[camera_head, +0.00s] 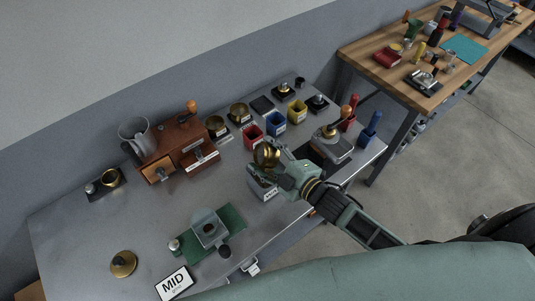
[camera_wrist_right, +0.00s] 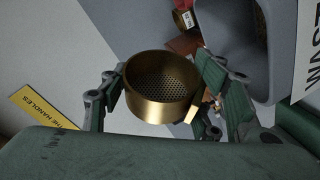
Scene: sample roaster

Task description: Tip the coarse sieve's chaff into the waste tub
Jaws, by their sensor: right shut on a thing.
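My right gripper (camera_head: 279,165) is shut on a brass sieve (camera_head: 266,154) and holds it above the bench. In the right wrist view, the sieve (camera_wrist_right: 160,88) sits between the two finger pads, and its perforated floor shows. I see no clear chaff in it. A grey tub (camera_head: 259,186) with a white label, apparently the waste tub, is just below the sieve, partly hidden by the gripper. In the wrist view a large grey tub (camera_wrist_right: 262,45) lies to the right of the sieve, apart from it. My left gripper is not in view.
Two more brass sieves (camera_head: 239,111) stand behind, near the wooden drawer box (camera_head: 178,145). A green mat (camera_head: 232,217) lies in front. The bench's left middle is clear.

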